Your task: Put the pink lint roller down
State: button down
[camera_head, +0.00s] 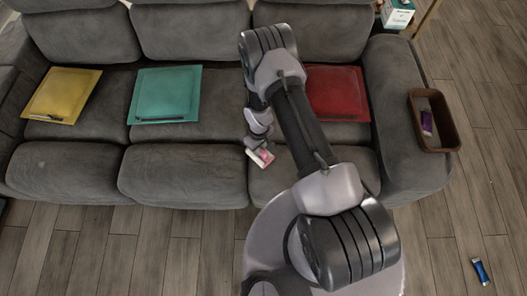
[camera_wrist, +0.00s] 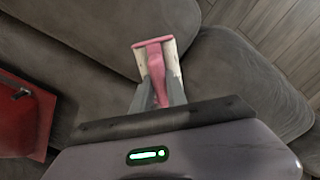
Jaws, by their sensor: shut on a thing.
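The pink lint roller (camera_wrist: 152,62) is between the fingers of my gripper (camera_wrist: 160,85) in the wrist view, with its white and pink head pointing away from the wrist. My gripper is shut on it. In the head view the pink and white lint roller (camera_head: 260,157) shows at the end of my arm, over the front part of the grey sofa seat (camera_head: 190,172). I cannot tell whether it touches the seat cushion.
A brown bin (camera_head: 444,135) with a purple thing (camera_head: 427,122) sits on the right armrest. A blue tube (camera_head: 481,271) lies on the wooden floor.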

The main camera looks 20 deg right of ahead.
jog(key=f, duration=0.1)
jog(key=d+f+b, duration=0.1)
jog(key=f+b, duration=0.1)
jog(key=f, duration=0.1)
jog(key=shift+w+d, duration=0.2)
jog(key=shift+d, duration=0.05)
jog(key=shift+r, duration=0.2)
jog(key=c, duration=1.8)
grip_release()
jog(key=shift+f, duration=0.2)
jog(key=o, duration=0.5)
jog(key=shift+c, duration=0.2)
